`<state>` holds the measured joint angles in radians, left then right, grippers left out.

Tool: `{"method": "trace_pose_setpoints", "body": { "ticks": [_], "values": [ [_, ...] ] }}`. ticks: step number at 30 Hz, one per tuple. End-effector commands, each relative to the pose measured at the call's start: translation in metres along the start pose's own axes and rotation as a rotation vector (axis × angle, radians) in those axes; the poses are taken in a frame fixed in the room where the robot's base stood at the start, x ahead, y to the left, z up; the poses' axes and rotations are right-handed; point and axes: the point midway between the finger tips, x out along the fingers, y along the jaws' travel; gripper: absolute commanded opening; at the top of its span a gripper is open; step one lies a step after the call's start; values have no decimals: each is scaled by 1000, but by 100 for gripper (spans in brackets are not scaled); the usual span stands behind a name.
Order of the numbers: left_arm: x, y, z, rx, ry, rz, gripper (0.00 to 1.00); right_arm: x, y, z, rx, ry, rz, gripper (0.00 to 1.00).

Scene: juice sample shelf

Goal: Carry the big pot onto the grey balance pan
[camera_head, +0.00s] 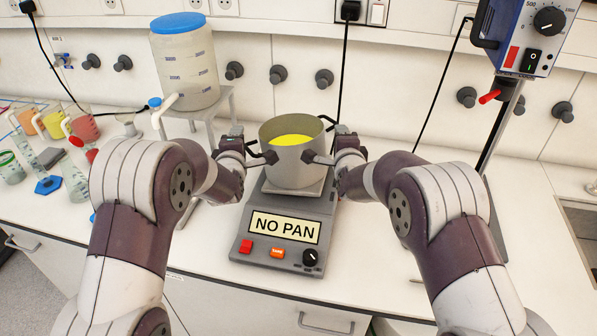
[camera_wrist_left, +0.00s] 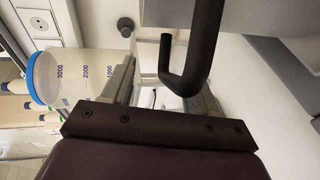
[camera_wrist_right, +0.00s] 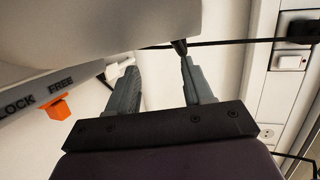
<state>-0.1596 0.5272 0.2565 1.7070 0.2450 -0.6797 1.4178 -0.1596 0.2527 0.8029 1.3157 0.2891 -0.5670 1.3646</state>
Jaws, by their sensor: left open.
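The big grey pot (camera_head: 290,164), with yellow contents, is upright over the light square pan (camera_head: 313,190) of the grey balance (camera_head: 243,224). I cannot tell whether its base rests fully on the pan. The balance display reads NO PAN. My left gripper (camera_head: 248,148) is open at the pot's left side. In the left wrist view the dark hooked handle (camera_wrist_left: 194,45) lies between its spread fingers. My right gripper (camera_head: 338,147) is at the right handle (camera_head: 321,158). In the right wrist view its fingers (camera_wrist_right: 160,80) are apart, with a dark handle tip (camera_wrist_right: 180,47) near one fingertip.
A blue-lidded container (camera_head: 185,65) stands on a metal stand at left. Juice jugs (camera_head: 80,128) and glassware sit at far left. A blue device (camera_head: 527,35) on a pole is at right. The right wrist view shows an orange LOCK/FREE switch (camera_wrist_right: 58,108).

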Motion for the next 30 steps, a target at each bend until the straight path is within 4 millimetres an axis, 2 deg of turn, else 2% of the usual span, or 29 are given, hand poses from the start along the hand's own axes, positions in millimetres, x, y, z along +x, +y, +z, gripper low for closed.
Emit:
{"method": "trace_pose_setpoints", "body": {
  "ticks": [1, 3, 13, 17, 24, 30],
  "values": [
    [0, 0, 0, 0, 0, 1, 77, 0, 0, 0, 0, 0, 1, 51],
    [0, 0, 0, -1, 1, 1, 94, 0, 0, 0, 0, 1, 1, 51],
    [-6, 1, 0, -1, 1, 1, 94, 0, 1, 0, 0, 1, 2, 51],
    [-33, 1, 0, -1, 0, 2, 94, 0, 1, 0, 0, 1, 2, 51],
    [-94, 0, 0, 0, -1, 0, 94, 0, 1, 0, 0, 1, 2, 51],
    [-118, 0, 0, 0, -1, -1, 94, 0, 1, 0, 0, 1, 2, 51]
  ]
}}
